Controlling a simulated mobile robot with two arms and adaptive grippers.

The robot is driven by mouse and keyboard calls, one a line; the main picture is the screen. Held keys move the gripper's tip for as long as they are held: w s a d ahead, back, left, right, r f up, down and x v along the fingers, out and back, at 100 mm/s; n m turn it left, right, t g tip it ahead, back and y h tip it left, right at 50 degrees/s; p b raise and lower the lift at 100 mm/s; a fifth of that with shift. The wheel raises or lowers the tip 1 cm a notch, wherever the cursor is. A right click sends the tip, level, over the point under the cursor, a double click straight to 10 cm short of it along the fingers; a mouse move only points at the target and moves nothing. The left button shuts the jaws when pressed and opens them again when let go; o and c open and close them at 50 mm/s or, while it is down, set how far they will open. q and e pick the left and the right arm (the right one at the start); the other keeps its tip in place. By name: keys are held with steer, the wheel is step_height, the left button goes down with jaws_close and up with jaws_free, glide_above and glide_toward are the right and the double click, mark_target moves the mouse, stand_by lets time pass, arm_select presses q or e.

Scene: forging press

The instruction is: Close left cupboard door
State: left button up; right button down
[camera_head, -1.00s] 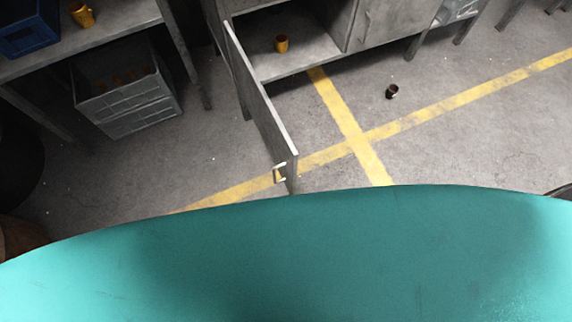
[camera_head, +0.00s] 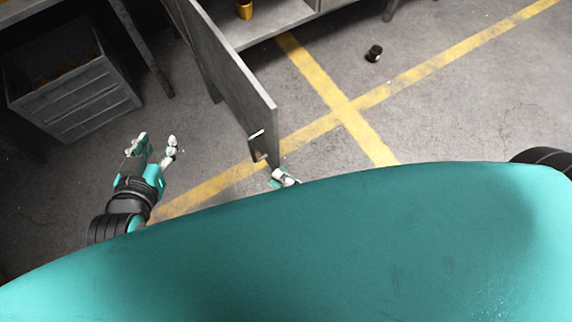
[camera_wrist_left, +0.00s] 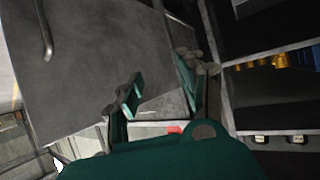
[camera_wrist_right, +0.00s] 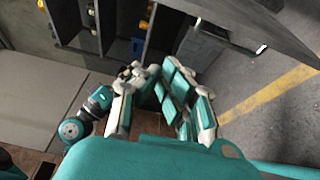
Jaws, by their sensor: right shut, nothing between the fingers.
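The left cupboard door (camera_head: 225,70) is a grey metal panel standing wide open, jutting from the cupboard (camera_head: 265,22) toward me. Its handle (camera_head: 257,147) is near the free end. My left gripper (camera_head: 152,143) is open and empty, to the left of the door and apart from it. In the left wrist view the door panel (camera_wrist_left: 95,60) fills much of the space beyond the left fingers (camera_wrist_left: 158,80). My right gripper (camera_head: 284,178) is shut and empty near the door's free end, mostly hidden behind my teal body. Whether it touches the door is unclear.
A yellow cup (camera_head: 245,10) stands inside the open cupboard. A grey crate (camera_head: 80,100) sits under the table on the left. A small dark cup (camera_head: 374,53) lies on the floor to the right. Floor with yellow lines (camera_head: 330,95) is clear around the door.

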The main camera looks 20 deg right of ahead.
arm_select(q)
steer(key=shift+w+d+r+t, duration=0.15)
steer(key=shift+w+r+t, duration=0.2)
steer(key=shift+r, duration=0.15)
steer(key=shift+w+d+r+t, duration=0.15)
steer(key=shift+w+r+t, duration=0.15)
steer(key=shift+r, duration=0.2)
arm_select(e)
steer(key=w, duration=0.7)
steer(key=shift+w+a, duration=0.2)
steer(key=shift+a, duration=0.1)
steer(key=shift+d, duration=0.1)
